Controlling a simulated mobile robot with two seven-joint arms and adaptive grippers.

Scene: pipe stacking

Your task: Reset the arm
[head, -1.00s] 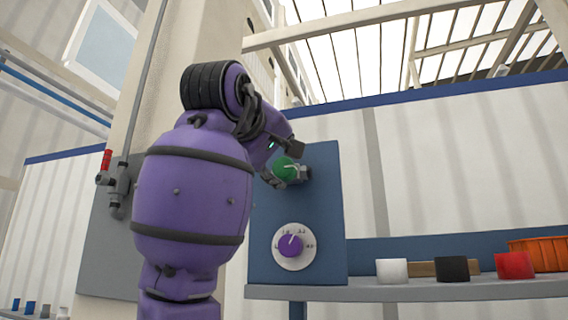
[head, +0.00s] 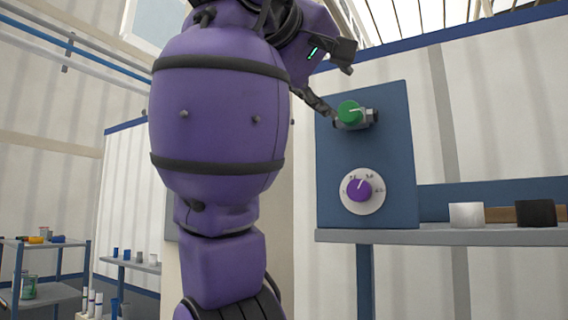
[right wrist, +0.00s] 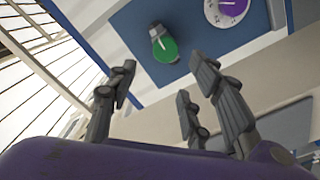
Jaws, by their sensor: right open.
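My right gripper (head: 341,92) is open and empty. It stands to the left of and a little above the green valve knob (head: 349,112) on the blue panel (head: 390,160), apart from it as far as I can tell. In the right wrist view, its spread fingers (right wrist: 160,75) show with nothing between them, and the green knob (right wrist: 165,48) lies beyond the fingertips. My purple right arm fills the middle of the head view. My left gripper is not in view.
A purple dial (head: 359,188) sits below the knob. A grey shelf (head: 450,237) extends right, holding a white cup (head: 466,215) and a black cup (head: 535,213). A cart (head: 45,297) with small items stands at the far left.

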